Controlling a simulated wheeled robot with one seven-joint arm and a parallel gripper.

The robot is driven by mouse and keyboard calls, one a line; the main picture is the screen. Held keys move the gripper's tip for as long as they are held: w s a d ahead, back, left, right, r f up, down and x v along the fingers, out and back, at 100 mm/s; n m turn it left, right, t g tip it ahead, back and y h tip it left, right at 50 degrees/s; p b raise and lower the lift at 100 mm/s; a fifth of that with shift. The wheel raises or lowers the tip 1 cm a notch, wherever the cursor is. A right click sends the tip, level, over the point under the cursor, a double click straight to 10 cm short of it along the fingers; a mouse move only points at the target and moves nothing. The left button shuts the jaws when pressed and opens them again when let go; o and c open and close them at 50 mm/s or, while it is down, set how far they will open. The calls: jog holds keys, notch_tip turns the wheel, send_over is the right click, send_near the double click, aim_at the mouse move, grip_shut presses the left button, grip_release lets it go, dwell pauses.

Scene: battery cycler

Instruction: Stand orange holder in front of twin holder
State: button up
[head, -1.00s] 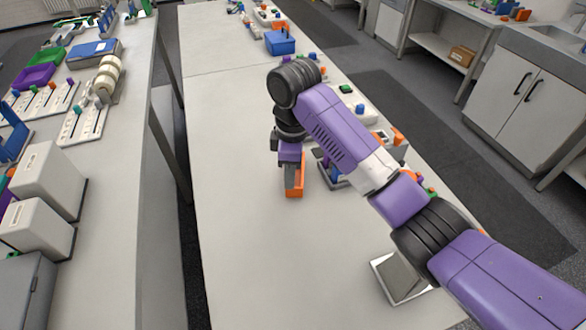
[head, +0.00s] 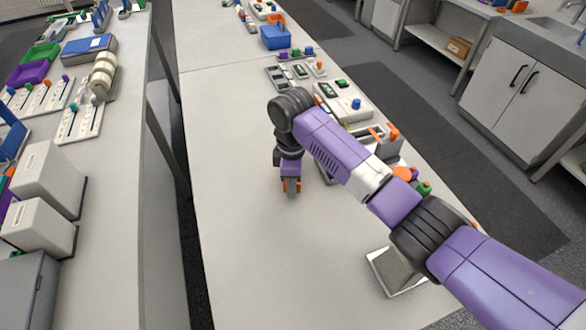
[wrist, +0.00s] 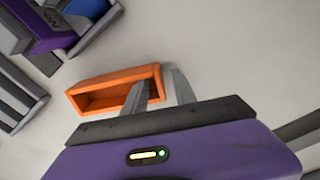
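The orange holder (wrist: 84,104) is an open rectangular box, seen in the wrist view just beyond my fingers and reaching to the left. My gripper (wrist: 160,75) has its two grey fingers apart. One finger overlaps the holder's right part and the other shows just past its right end, with a gap at that end wall. Whether they touch it cannot be told. Which object is the twin holder is not clear to me.
Purple, blue and grey equipment (wrist: 50,30) lies close by at the wrist view's upper left. A blue bin (head: 275,37) and several devices line the bench's right side. A grey stand (head: 397,270) is at the near right. The bench's left part (head: 235,240) is clear.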

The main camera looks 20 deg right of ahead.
grip_shut()
dwell(1.3)
